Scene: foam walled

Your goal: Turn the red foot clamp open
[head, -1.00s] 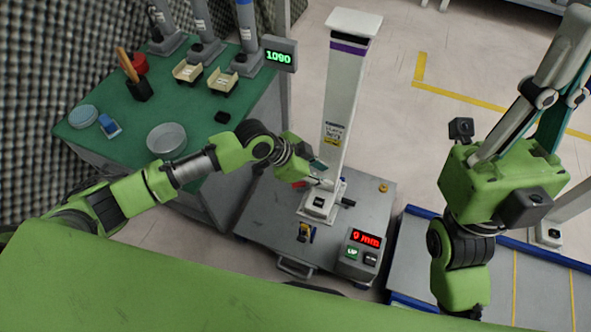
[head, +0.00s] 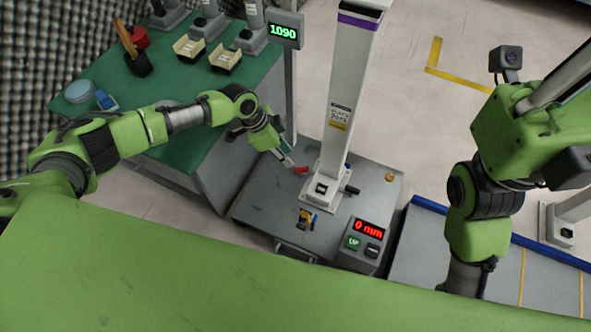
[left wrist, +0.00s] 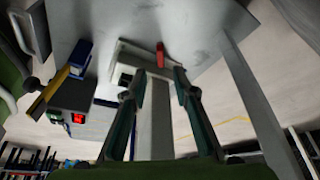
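The red foot clamp (head: 301,170) is a short red lever at the left side of the foot of a white column (head: 345,100). It sticks out to the left, roughly level. In the left wrist view the red clamp (left wrist: 160,55) shows just beyond and between the fingertips. My left gripper (head: 287,160) is close to the clamp's outer end, at its upper left; I cannot tell whether they touch. In the left wrist view its fingers (left wrist: 156,76) are apart with nothing between them. My right gripper (head: 560,85) is at the upper right, its tips outside the frame.
The column stands on a grey platform (head: 265,200) with a black lever (head: 352,190), a yellow-and-blue item (head: 306,218) and a display box (head: 362,240) reading 0 mm. A green-topped bench (head: 160,120) with dishes and stands is at left. A blue-edged ramp (head: 450,260) lies right.

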